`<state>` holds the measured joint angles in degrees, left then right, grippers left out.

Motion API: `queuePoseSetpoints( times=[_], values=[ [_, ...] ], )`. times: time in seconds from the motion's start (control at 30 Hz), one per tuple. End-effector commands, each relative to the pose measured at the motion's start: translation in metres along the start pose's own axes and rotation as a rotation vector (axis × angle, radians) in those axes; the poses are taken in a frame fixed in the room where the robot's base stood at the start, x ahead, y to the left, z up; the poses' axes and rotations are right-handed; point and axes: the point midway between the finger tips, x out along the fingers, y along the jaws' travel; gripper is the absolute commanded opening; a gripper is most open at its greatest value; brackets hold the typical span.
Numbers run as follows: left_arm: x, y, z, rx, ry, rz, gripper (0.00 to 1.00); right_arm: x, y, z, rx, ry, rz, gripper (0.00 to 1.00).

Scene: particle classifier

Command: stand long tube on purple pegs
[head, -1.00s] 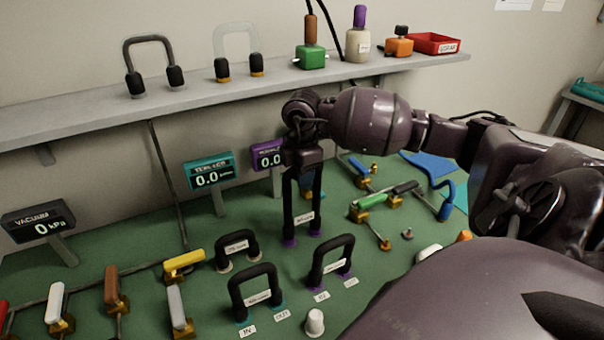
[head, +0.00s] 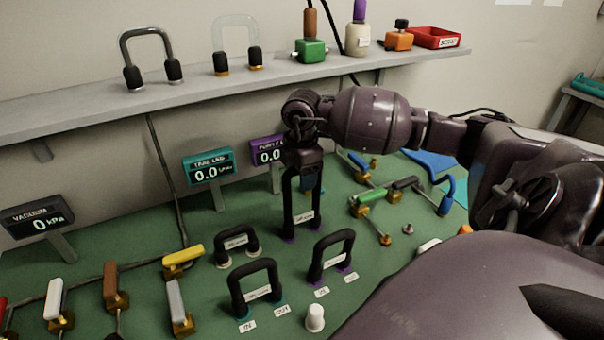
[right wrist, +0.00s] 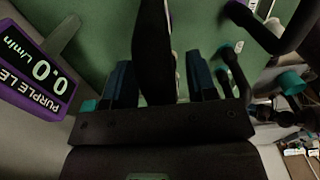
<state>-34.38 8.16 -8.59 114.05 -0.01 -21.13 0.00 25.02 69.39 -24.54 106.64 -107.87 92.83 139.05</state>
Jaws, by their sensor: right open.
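The long black U-shaped tube (head: 288,205) stands upright, bend up, in the middle of the green bench. It carries a white label, and purple shows at both its feet, on the purple pegs (head: 289,238). My right gripper (head: 303,172) is over its top from above. In the right wrist view the open blue-grey fingers (right wrist: 160,85) stand either side of the black tube (right wrist: 153,50), with gaps showing. Whether a finger touches it, I cannot tell. My left gripper is not in view.
Shorter black tubes stand close by: one (head: 334,238) with purple at its feet, one (head: 237,268) on teal, one (head: 222,247) on pale pegs. Teal (head: 208,167) and purple (head: 268,150) displays stand behind. A shelf (head: 100,100) runs above; coloured-handle valves line both sides.

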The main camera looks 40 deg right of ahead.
Motion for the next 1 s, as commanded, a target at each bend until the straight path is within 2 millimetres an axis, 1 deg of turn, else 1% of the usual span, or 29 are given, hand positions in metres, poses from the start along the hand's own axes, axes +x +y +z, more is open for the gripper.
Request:
queuePoseSetpoints(
  times=[0.17,0.27,0.37,0.6,0.7,0.83,1.0],
  values=[
    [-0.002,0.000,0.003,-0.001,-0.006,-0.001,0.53,-0.002,0.000,0.000,0.000,0.000,0.000,0.52],
    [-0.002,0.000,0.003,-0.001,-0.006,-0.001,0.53,-0.011,0.001,0.000,0.000,0.001,0.002,0.52],
    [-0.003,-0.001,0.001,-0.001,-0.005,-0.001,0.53,-0.026,0.001,0.000,-0.001,-0.001,0.004,0.52],
    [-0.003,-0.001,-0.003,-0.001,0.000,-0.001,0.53,-0.070,0.001,0.000,0.000,0.000,0.004,0.52],
    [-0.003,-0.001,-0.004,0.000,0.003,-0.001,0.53,-0.085,0.000,0.000,0.000,0.000,0.003,0.52],
    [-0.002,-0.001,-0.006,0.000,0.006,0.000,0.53,-0.100,0.000,0.000,-0.001,-0.001,0.002,0.52],
    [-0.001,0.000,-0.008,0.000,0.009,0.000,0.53,-0.107,0.000,0.000,0.000,0.000,0.000,0.52]
  ],
)
